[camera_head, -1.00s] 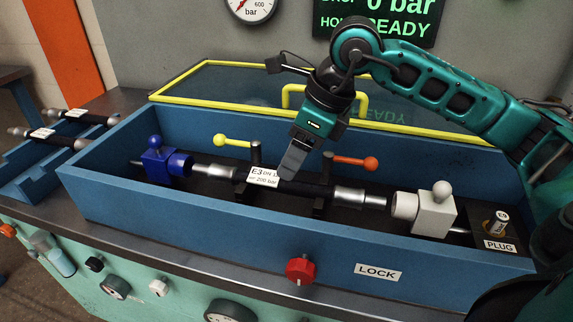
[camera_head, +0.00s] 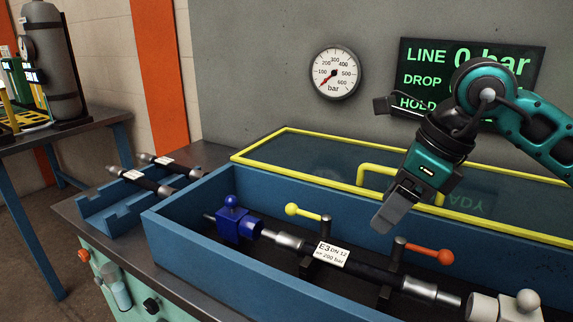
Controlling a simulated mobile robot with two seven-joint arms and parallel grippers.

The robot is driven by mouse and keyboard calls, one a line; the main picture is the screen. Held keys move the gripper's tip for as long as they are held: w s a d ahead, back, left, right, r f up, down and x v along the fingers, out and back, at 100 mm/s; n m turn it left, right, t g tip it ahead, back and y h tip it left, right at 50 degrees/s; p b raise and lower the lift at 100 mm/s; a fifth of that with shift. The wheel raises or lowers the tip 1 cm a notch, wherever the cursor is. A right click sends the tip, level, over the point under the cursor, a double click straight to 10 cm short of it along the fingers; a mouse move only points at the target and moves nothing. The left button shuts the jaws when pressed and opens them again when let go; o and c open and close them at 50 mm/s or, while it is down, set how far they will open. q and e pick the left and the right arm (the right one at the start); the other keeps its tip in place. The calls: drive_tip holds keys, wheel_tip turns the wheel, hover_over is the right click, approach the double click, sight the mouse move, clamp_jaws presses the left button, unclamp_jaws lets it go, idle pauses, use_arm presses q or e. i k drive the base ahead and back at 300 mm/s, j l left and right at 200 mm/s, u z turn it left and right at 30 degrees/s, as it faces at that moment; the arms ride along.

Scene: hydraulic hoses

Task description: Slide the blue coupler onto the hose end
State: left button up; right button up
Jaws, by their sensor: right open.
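The blue coupler (camera_head: 232,224) sits at the left end of the blue trough, its open collar facing right. The silver hose end (camera_head: 287,240) lies in line at that collar; I cannot tell whether it touches or is inside. The black hose (camera_head: 372,269), labelled E3, lies along the trough between two posts. My right gripper (camera_head: 388,218) is open and empty, pointing down above the hose, near the orange-lever post. My left gripper is not in view.
A yellow lever (camera_head: 305,213) and an orange lever (camera_head: 428,254) stick up beside the hose. A white coupler (camera_head: 507,308) is at the right. The yellow-framed clear lid (camera_head: 310,168) stands behind. A blue rack (camera_head: 105,212) with spare hoses is left.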

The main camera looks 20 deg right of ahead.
sight(235, 224)
drive_tip(key=k, duration=1)
